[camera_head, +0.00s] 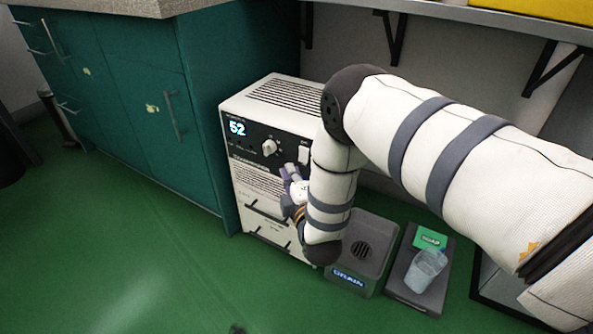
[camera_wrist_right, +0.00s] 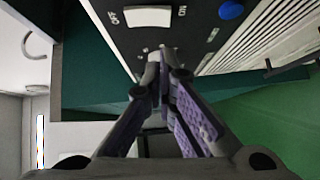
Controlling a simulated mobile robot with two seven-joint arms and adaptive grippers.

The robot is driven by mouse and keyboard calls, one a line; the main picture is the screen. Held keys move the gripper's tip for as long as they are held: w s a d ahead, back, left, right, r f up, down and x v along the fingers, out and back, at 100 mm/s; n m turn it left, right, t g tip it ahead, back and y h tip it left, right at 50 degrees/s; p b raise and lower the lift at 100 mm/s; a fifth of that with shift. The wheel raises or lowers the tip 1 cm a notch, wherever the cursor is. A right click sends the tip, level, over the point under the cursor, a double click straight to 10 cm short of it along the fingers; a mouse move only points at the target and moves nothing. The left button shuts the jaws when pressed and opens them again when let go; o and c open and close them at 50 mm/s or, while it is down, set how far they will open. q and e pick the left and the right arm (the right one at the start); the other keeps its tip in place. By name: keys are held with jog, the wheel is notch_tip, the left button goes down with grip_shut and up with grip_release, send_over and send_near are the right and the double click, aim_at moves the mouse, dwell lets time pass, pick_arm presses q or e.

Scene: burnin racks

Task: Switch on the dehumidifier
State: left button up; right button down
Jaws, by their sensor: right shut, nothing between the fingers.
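The dehumidifier (camera_head: 262,185) is a white box with a black control panel, standing on the floor beside the green cabinet. A pale round knob (camera_head: 269,147) and a white rocker switch (camera_head: 303,155) are on the panel. In the right wrist view the rocker (camera_wrist_right: 148,16) lies between OFF and ON labels; I cannot tell which way it is tipped. My right gripper (camera_head: 287,180) is in front of the panel, just below the switch. Its fingertips (camera_wrist_right: 160,62) are shut and empty, and whether they touch the panel is unclear.
A grey drain box (camera_head: 375,235) stands right of the dehumidifier. Beside it is a dark tray (camera_head: 410,297) with a green soap pack (camera_head: 430,238) and a clear cup (camera_head: 425,268). A shelf (camera_head: 470,13) on brackets hangs above. Green floor (camera_head: 120,250) at left is open.

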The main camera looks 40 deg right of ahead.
aim_at(303, 155)
pick_arm(q)
jog(key=shift+s+f, duration=0.1)
jog(key=shift+f, duration=0.1)
pick_arm(e)
jog(key=shift+w+d+f, duration=0.1)
jog(key=shift+w+d, duration=0.15)
jog(key=shift+d, duration=0.4)
jog(key=shift+w+d+f, duration=0.1)
jog(key=shift+w+d, duration=0.15)
jog(key=shift+d, duration=0.4)
